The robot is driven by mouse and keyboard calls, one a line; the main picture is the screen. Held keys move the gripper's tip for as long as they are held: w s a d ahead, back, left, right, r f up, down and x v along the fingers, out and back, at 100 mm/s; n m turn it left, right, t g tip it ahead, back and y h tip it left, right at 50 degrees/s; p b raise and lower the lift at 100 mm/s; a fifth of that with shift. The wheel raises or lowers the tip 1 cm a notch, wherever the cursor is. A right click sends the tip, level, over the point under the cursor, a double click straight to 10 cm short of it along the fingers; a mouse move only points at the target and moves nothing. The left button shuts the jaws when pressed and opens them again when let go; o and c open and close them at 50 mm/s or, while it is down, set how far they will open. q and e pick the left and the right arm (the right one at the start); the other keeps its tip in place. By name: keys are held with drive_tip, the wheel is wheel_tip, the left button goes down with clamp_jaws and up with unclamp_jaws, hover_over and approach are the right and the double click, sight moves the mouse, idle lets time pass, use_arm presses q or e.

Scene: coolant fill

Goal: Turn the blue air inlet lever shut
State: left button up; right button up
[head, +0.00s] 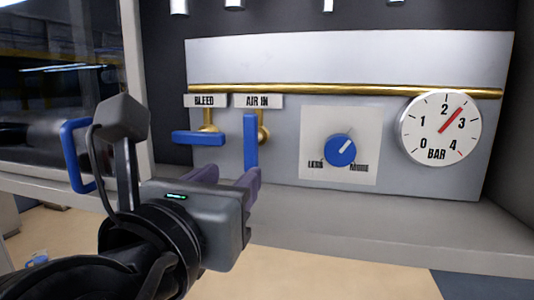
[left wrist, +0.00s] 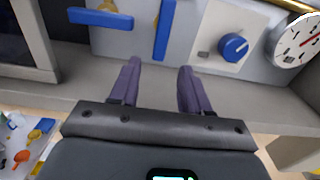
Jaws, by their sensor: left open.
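The blue air inlet lever (head: 251,142) hangs vertically below the AIR IN label (head: 258,101) on the grey panel. It also shows at the top of the left wrist view (left wrist: 164,32). My left gripper (head: 229,175) is open and empty in front of the panel, near the lever's lower end. In the left wrist view the purple fingers (left wrist: 160,68) point toward the panel, with the lever beyond and between their lines, apart from them. My right gripper is not in view.
A blue bleed lever (head: 198,138) lies horizontal to the left of the air lever. A blue knob (head: 341,150) and a pressure gauge (head: 440,127), its red needle between 2 and 3, are to the right. A grey ledge (head: 400,220) runs below the panel.

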sight(249, 161)
use_arm(q)
drive_tip(key=shift+p+x, duration=0.7)
drive_tip(key=shift+x, duration=0.35)
drive_tip(key=p+x, duration=0.2)
drive_tip(key=x, duration=0.4)
drive_tip(key=shift+p, duration=0.3)
drive_tip(key=shift+p+x, duration=0.3)
drive_tip(key=shift+x, duration=0.8)
drive_tip(key=shift+c, duration=0.2)
clamp_jaws()
